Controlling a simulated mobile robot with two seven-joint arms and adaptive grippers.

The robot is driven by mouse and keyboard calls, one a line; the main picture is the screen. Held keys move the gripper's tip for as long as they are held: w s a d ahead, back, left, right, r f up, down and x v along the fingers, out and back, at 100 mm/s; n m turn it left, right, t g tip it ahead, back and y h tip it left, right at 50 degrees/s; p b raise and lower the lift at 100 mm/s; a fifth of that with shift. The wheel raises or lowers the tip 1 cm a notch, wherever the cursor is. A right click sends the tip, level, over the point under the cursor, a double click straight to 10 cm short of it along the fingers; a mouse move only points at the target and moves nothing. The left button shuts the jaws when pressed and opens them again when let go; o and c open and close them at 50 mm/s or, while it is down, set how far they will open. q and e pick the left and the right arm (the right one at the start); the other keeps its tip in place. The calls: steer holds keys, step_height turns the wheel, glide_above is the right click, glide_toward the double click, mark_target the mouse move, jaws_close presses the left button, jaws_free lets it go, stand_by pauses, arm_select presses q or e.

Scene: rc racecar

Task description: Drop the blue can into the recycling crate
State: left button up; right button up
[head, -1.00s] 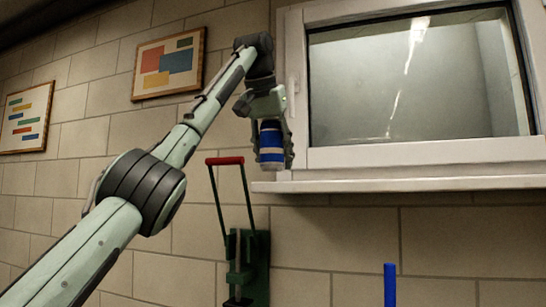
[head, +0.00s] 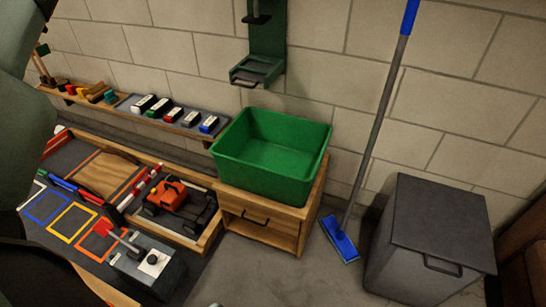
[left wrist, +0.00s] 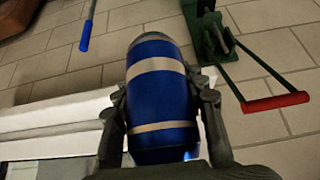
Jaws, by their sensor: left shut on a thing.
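The blue can (left wrist: 160,90), with pale bands, is in my left gripper (left wrist: 160,92) in the left wrist view, a finger on each side of it. The can and this gripper are out of the head view now. A green open-topped crate (head: 258,182) stands on a wooden cabinet (head: 262,226) against the wall in the head view; its visible inside looks empty. My right gripper is not in view.
A green wall-mounted device (head: 266,48) hangs above the crate; its red handle (left wrist: 275,102) shows in the left wrist view. A blue mop (head: 342,240) and grey bin (head: 425,250) stand right. A racetrack table with a red car (head: 168,192) lies left.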

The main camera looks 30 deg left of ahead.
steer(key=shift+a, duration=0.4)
